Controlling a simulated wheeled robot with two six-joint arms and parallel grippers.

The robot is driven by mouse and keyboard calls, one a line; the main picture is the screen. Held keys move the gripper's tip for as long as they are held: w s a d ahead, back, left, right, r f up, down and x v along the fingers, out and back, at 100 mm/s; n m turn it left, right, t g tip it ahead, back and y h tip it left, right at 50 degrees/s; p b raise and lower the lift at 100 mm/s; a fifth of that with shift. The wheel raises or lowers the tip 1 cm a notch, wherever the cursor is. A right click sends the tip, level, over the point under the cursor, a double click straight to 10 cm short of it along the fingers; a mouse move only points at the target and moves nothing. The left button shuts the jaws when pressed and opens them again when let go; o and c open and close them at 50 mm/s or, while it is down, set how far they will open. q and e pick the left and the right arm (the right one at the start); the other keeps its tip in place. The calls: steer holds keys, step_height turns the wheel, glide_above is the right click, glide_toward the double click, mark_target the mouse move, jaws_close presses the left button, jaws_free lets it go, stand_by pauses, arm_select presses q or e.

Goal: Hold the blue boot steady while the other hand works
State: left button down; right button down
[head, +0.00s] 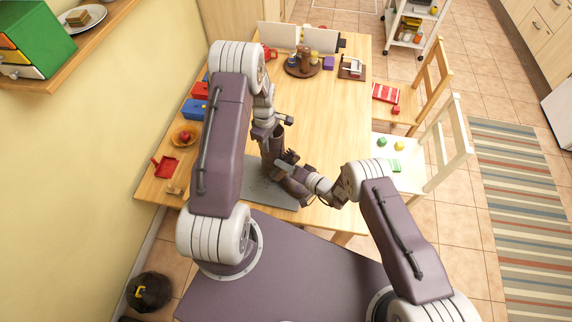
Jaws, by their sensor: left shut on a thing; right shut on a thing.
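A dark brown boot (271,149) stands on the grey mat (257,191) near the table's front; I see no blue on it. My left gripper (268,131) is shut on the upper part of this boot's shaft, partly hidden by my arm. My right gripper (282,166) is shut on a small dark, brush-like thing (289,157) close beside the standing boot. Whether that thing touches the boot is too small to tell.
Left of my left arm are a blue box (194,108), a bowl with red contents (184,136) and a red dustpan (165,166). A round tray of jars (303,68) stands at the back. The table's right middle is clear; chairs stand beyond its right edge.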

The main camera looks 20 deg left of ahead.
steer(key=shift+d+f, duration=0.15)
steer(key=shift+f, duration=3.3)
steer(key=shift+s+r, duration=0.1)
steer(key=shift+r, duration=1.45)
steer(key=shift+a+r, duration=0.2)
steer(key=shift+r, duration=2.8)
steer(key=s+d, duration=0.2)
steer(key=d, duration=0.1)
steer(key=s+d, duration=0.1)
steer(key=d, duration=0.1)
steer(key=shift+f, duration=0.1)
